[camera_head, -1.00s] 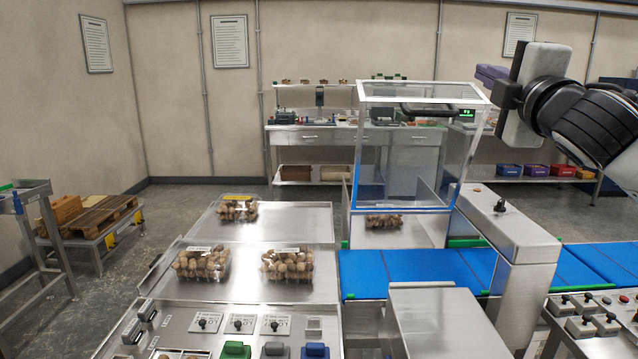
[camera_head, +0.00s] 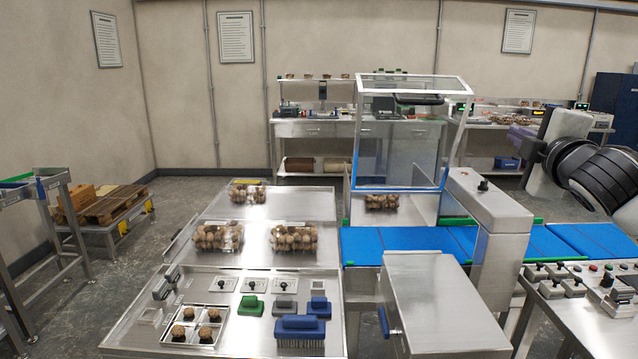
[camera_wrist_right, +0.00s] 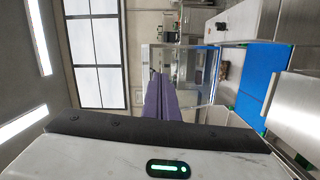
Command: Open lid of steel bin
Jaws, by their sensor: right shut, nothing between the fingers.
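The steel bin (camera_head: 445,290) is a grey metal box at the bottom centre of the head view, with a flat lid lying closed on top. A blue handle (camera_head: 384,322) shows at its left side. My right gripper (camera_head: 516,136) is at the upper right of the head view, up in the air and well apart from the bin. Its purple fingers (camera_wrist_right: 160,97) are together and empty in the right wrist view. My left gripper is not in view. The bin's lower part is cut off by the frame edge.
A blue conveyor (camera_head: 405,244) runs behind the bin, with a clear guard (camera_head: 405,130) and a steel post (camera_head: 490,205) over it. A steel table (camera_head: 130,335) with mushroom trays and brushes stands left. A control panel (camera_head: 575,318) stands right.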

